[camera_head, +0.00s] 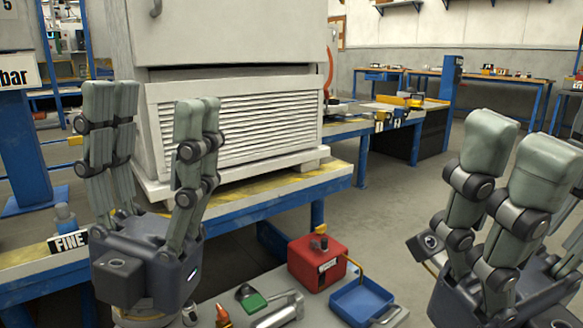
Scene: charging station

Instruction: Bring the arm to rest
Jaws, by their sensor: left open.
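My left gripper (155,103) stands upright at the left of the head view. Its grey padded fingers point up and are spread apart, with nothing between them. Behind it is the white louvred cabinet (262,115). My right gripper (518,148) is at the right edge, also with its fingers pointing up. It is partly cut off by the frame, so its full opening is hidden. No object shows in its fingers. Both grippers are apart from each other, with the low work surface between them.
The cabinet stands on a blue-edged bench (250,203). Between my grippers lie a red box (312,265), a blue tray (362,301), a green item (252,301) and a metal tool (280,312). Open floor (395,215) lies behind.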

